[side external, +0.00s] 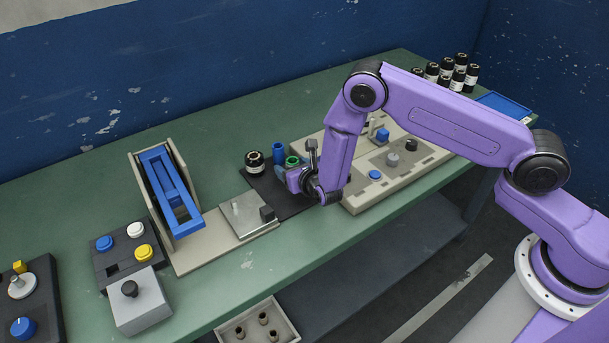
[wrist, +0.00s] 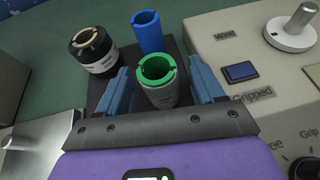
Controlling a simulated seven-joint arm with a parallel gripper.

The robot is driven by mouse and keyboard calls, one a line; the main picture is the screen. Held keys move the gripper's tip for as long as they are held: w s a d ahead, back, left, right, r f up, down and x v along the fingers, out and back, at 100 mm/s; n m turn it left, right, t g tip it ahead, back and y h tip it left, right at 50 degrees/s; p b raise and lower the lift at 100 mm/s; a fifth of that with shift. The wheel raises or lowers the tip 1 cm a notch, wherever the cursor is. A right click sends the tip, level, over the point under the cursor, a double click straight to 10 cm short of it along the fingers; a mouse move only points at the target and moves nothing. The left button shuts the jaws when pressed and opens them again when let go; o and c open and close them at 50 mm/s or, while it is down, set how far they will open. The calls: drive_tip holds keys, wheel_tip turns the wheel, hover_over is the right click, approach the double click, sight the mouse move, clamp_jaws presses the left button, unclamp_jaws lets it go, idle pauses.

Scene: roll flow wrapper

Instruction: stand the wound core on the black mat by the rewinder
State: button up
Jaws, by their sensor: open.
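The black mat (side external: 292,207) lies beside the beige rewinder (side external: 352,202); its bare surface also shows in the wrist view (wrist: 127,58). A grey-wound core with a green rim (wrist: 158,82) stands upright over the mat; its green top shows in the side view (side external: 292,161). Its base is hidden in both views. My gripper (wrist: 163,88) is open, with one blue finger on each side of this core and small gaps visible. In the side view my gripper (side external: 299,180) is low over the mat.
A black roll with a white label (wrist: 94,52) and a blue tube (wrist: 148,32) stand upright close beside the green-rimmed core. A steel plate (side external: 246,213) lies left of the mat. Several black rolls (side external: 459,74) stand at the back right. The front mat is bare.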

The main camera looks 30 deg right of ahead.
drive_tip(key=v, duration=1)
drive_tip(key=shift+s, duration=0.1)
drive_tip(key=s+d+r+m+g+h, duration=0.4)
drive_tip(key=s+d+r+m+h, duration=0.3)
drive_tip(key=d+r+m, duration=0.5)
drive_tip(key=s+r+m+g+y, duration=0.3)
drive_tip(key=s+m+g+y, duration=0.1)
drive_tip(key=s, duration=0.9)
drive_tip(key=s+r+m+g+y, duration=0.4)
drive_tip(key=s+m+g+y, duration=0.1)
drive_tip(key=s, duration=0.8)
drive_tip(key=shift+s+m, duration=0.25)
drive_tip(key=shift+m, duration=0.25)
